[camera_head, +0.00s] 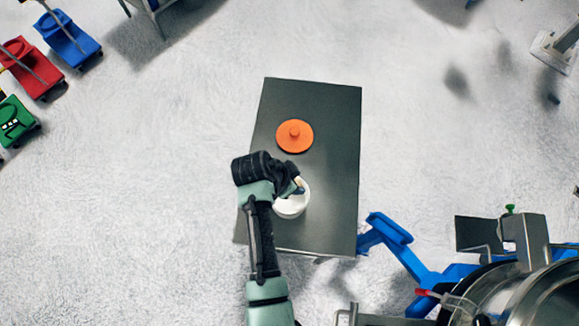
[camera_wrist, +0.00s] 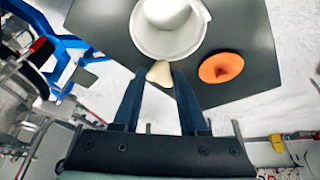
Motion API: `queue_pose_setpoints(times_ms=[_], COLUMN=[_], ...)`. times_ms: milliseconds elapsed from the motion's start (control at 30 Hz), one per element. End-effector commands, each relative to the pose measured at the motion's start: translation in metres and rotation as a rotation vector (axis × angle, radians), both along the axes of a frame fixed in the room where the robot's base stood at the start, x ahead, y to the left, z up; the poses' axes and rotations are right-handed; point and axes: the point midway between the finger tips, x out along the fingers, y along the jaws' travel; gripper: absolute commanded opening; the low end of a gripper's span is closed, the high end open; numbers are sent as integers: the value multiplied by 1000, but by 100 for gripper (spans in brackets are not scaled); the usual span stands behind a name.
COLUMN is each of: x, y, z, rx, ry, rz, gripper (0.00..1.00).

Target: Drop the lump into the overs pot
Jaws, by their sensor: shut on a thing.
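The overs pot is a round white open pot (camera_head: 291,207) on the dark table, partly hidden by my gripper in the head view. It shows at the top of the wrist view (camera_wrist: 168,42), its upper part cut off. My gripper (camera_wrist: 159,76) is shut on the lump, a small cream-coloured piece (camera_wrist: 159,71) between the fingertips. In the wrist view the lump appears at the near rim of the pot. In the head view my gripper (camera_head: 297,186) is by the pot's upper rim. I cannot tell the lump's exact height above the rim.
An orange lid with a knob (camera_head: 295,136) lies on the dark table (camera_head: 330,110) beyond the pot. The table's right side is clear. A blue frame (camera_head: 400,250) and metal machine (camera_head: 530,290) stand at the lower right. Coloured carts (camera_head: 68,40) are at the upper left.

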Motion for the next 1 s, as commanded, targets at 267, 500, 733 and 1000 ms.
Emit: queue_pose_setpoints(times_ms=[267, 500, 733, 1000], x=[-1, -1, -1, -1], y=[0, 0, 0, 0], z=[-13, -42, -61, -60], rx=[0, 0, 0, 0], ry=[2, 1, 1, 1], rz=[1, 2, 2, 2], gripper=[0, 0, 0, 0])
